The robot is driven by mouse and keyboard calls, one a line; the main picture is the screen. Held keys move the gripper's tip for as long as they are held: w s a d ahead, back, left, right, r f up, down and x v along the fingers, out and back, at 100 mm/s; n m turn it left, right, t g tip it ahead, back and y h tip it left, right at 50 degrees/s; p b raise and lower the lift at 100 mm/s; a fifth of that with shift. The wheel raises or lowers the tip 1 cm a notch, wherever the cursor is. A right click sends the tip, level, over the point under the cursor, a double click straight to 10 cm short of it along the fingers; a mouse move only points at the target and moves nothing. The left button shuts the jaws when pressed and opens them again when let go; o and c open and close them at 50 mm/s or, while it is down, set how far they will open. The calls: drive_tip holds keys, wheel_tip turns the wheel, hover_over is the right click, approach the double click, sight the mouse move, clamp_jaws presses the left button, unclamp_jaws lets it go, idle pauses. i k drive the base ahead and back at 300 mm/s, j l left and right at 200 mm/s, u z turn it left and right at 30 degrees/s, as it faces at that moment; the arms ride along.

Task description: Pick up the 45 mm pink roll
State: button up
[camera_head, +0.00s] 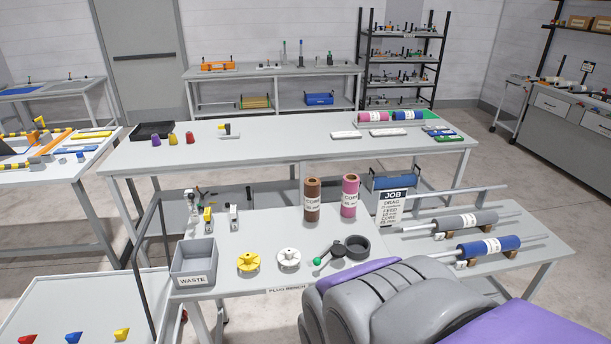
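A pink roll (349,197) stands upright on the front bench, with a white CORE label whose size is too small to read. Another pink roll (373,117) lies in a holder at the right of the long middle table, beside a blue roll (407,116). A brown roll (312,200) stands upright just left of the front pink roll. My gripper is not in view; my grey and purple body parts fill the lower right and hide part of the bench.
The front bench (260,224) holds a grey WASTE bin (194,261), yellow (248,262) and white (288,259) flanged plugs, a green-knobbed tool (329,252) and a black ring (358,246). A JOB sign (392,207) stands right of the pink roll. Grey (465,222) and blue (488,246) rollers lie farther right.

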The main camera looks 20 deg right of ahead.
sight(350, 196)
drive_tip(key=i+l+z, duration=0.25)
drive_tip(key=i, duration=0.35)
drive_tip(key=i+z, duration=0.25)
drive_tip(key=i, duration=0.4)
